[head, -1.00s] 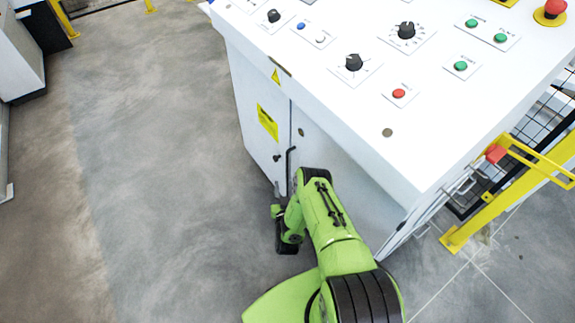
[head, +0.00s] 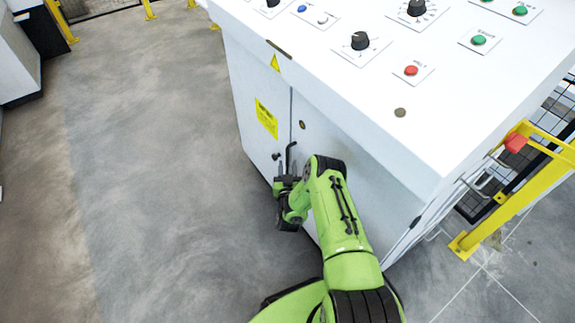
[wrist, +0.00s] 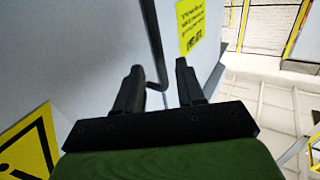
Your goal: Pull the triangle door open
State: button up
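The white cabinet has a door (head: 330,140) to the right of its vertical seam. A large yellow triangle sign (wrist: 30,150) shows on the near panel in the wrist view; my arm seems to hide it in the head view. A dark bent handle (head: 290,157) stands by the seam. In the wrist view the handle (wrist: 155,60) appears between my two fingers. My gripper (head: 284,182) is at the handle's lower end, and its fingers (wrist: 160,78) are apart. I cannot tell whether they touch the handle. The door looks closed.
The left panel carries a yellow label (head: 266,118) and a small triangle (head: 275,63). The control top (head: 360,85) overhangs the doors. Clear floor (head: 170,190) lies to the left. A yellow guard frame (head: 520,205) stands at the right.

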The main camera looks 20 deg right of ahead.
aim_at(288, 158)
jog(key=b+x, duration=0.1)
jog(key=x, duration=0.2)
jog(key=shift+w+d, duration=0.1)
jog(key=shift+w, duration=0.25)
grip_shut()
